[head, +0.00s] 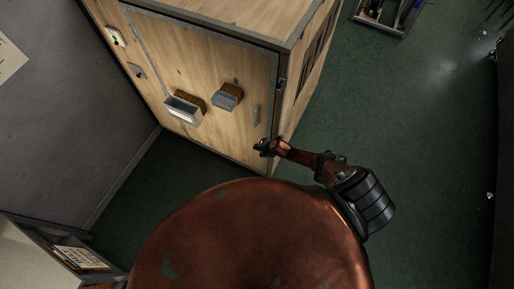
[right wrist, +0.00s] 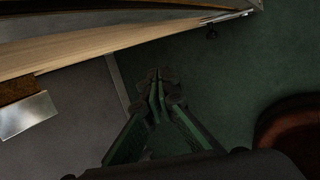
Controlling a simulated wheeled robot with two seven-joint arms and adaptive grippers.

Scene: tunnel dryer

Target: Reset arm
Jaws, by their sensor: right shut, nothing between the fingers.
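My right gripper (head: 264,147) is in front of the lower right corner of the wooden cabinet in the head view. In the right wrist view its fingers (right wrist: 157,77) are together and empty, over the green floor. I cannot tell from these views whether it touches the cabinet. The wooden cabinet (head: 190,60) has a closed-looking front panel with two metal-and-wood blocks, a left one (head: 184,109) and a right one (head: 228,96). My left gripper is not in view.
A grey wall (head: 70,100) stands left of the cabinet. A shelf-like unit (head: 50,240) is at the lower left. A grey tray (head: 385,15) with items lies at the top right. The green floor (head: 420,120) on the right is mostly clear.

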